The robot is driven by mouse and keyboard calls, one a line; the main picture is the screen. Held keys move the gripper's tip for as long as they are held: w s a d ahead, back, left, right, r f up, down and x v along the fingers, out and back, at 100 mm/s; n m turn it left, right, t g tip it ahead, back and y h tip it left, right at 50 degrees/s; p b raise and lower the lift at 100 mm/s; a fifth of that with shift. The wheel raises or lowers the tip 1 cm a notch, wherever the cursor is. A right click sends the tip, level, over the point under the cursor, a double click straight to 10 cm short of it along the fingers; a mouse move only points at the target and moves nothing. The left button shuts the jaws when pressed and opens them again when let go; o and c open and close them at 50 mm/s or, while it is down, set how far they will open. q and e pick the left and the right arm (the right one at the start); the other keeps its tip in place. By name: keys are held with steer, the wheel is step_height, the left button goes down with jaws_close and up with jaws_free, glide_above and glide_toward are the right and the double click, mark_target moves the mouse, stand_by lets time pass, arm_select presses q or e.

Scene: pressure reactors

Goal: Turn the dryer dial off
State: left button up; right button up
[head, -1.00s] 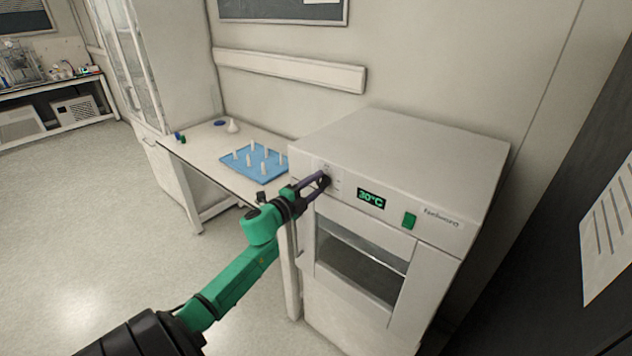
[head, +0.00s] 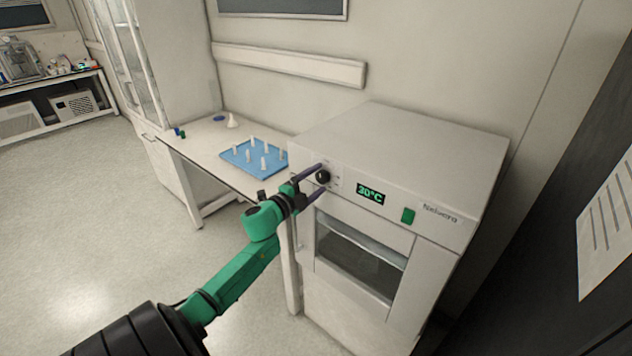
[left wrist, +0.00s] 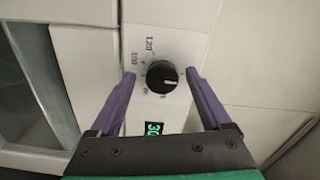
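The dryer (head: 400,150) is a white box with a windowed door, and its green display (head: 370,194) reads 30°C. The black round dial (head: 323,177) is on its front panel, left of the display. In the left wrist view the dial (left wrist: 162,77) has a white pointer mark and printed numbers around it, including 100 and 120. My left gripper (head: 318,181) is open, with its purple fingers on either side of the dial. In the left wrist view, gaps show between the dial and both fingers of the left gripper (left wrist: 160,82). My right gripper is not in view.
A green switch (head: 408,216) is right of the display. A white table (head: 205,150) left of the dryer holds a blue rack (head: 240,165) with several white pegs. A dark panel with a paper sheet (head: 606,235) stands at the right. The floor at left is clear.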

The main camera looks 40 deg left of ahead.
arm_select(q)
steer(key=shift+s, duration=0.1)
steer(key=s+b, duration=0.3)
steer(key=s, duration=1.1)
steer(key=shift+s+d, duration=0.15)
steer(key=shift+s, duration=0.1)
